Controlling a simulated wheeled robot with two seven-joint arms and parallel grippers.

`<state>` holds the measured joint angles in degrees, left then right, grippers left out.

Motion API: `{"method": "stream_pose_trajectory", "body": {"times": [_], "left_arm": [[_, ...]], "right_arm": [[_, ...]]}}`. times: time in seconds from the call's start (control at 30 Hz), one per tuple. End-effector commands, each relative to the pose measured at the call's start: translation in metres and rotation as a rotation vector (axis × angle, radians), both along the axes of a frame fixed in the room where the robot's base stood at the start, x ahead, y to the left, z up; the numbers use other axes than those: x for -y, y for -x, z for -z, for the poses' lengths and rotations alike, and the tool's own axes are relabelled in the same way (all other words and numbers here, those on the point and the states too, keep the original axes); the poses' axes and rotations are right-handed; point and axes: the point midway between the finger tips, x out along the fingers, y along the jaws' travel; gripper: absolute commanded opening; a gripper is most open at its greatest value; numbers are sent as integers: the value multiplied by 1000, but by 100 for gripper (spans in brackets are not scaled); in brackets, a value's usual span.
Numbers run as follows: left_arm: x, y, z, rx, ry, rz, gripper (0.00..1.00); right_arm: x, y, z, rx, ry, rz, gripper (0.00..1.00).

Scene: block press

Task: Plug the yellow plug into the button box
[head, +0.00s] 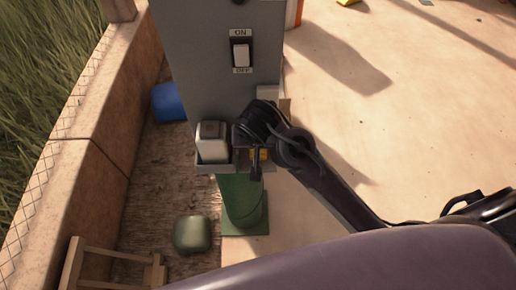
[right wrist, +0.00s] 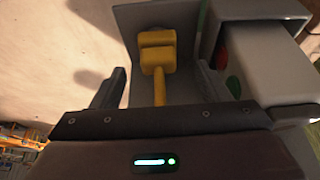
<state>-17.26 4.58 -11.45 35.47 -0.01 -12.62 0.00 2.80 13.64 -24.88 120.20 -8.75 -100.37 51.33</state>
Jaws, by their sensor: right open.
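The yellow plug (right wrist: 157,58) stands in a grey open holder (right wrist: 127,22) in the right wrist view, with a yellow stem or cord running toward my gripper. My right gripper (right wrist: 158,84) is open, its dark fingers apart on either side of the plug. I cannot tell whether they touch it. The grey button box (right wrist: 262,55) is just right of the plug, with a red and a green button on its side. In the head view the box (head: 211,140) sits on a ledge and my right gripper (head: 251,150) mostly hides the plug (head: 258,154). My left gripper is not in view.
A grey panel (head: 190,60) with an ON/OFF switch (head: 240,54) rises behind the box. A green stand (head: 238,200) is below. A low wall (head: 85,155), a blue object (head: 169,102), a green rounded object (head: 192,234) and a wooden frame (head: 110,270) lie left. Open floor is right.

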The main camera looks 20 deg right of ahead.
Motion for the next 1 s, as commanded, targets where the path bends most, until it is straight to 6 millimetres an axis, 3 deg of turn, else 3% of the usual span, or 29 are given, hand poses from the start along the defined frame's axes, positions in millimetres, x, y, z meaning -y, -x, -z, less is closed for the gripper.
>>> {"method": "stream_pose_trajectory", "body": {"times": [0.33, 0.53, 0.7, 1.0], "left_arm": [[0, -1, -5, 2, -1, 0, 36], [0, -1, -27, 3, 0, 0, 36], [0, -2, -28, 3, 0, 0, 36], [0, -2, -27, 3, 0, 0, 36]], "right_arm": [[1, -2, 5, 0, 1, 0, 69], [7, -13, 27, -3, 4, 2, 69], [8, -20, 47, 1, 0, 0, 69], [8, -21, 51, 1, -1, 1, 69]]}}
